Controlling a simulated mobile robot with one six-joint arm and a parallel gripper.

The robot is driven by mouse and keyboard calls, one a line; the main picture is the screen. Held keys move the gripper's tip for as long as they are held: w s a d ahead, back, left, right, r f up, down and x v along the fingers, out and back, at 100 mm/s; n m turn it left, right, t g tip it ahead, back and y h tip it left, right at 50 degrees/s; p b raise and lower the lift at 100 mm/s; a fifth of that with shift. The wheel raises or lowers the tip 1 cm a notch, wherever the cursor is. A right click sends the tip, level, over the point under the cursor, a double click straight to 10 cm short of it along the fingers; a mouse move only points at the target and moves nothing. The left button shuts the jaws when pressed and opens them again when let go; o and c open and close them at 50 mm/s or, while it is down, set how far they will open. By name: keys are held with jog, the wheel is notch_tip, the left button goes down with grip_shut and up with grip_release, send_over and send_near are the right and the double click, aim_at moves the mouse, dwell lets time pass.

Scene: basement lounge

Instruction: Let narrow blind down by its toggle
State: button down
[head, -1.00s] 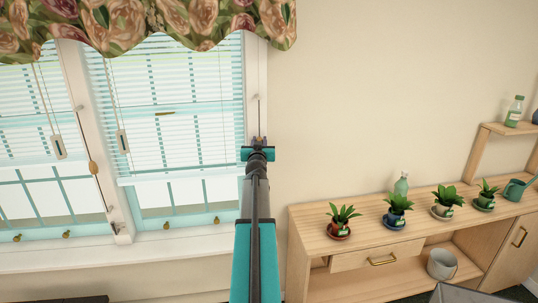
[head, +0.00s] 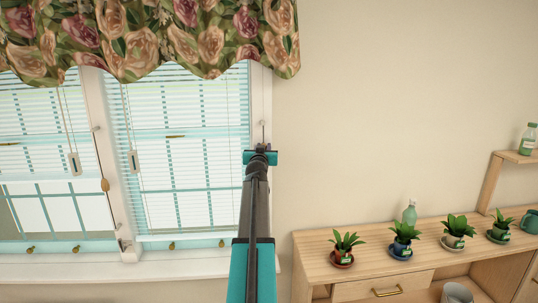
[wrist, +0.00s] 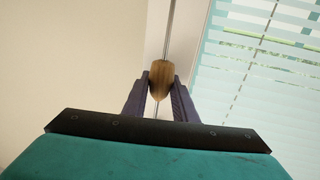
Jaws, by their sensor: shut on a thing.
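The narrow blind (head: 180,150) covers the right-hand window, its slats down to a bottom rail close above the sill. Its wooden toggle (wrist: 160,70) hangs on a pale cord (wrist: 172,25) at the window's right side. My gripper (wrist: 160,88) is shut on the toggle, one finger on each side of it. In the head view my gripper (head: 261,152) is beside the right window frame and hides the toggle; only the cord shows above it.
The other blind (head: 40,130) hangs on the left window, with its own wooden toggle (head: 104,185) by the middle post. A floral valance (head: 150,35) covers the window top. A wooden cabinet (head: 410,237) with several potted plants stands right. The wall between is bare.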

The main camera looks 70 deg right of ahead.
jog(key=shift+r+p, duration=0.6)
jog(key=shift+r, duration=1.75)
jog(key=c, duration=1.4)
grip_release()
jog(key=shift+s, duration=0.1)
jog(key=shift+a, duration=0.15)
jog(key=shift+s+a, duration=0.15)
jog(key=shift+a, duration=0.25)
jog(key=b+v, duration=0.4)
jog(key=v, duration=0.8)
jog(key=shift+a, duration=0.35)
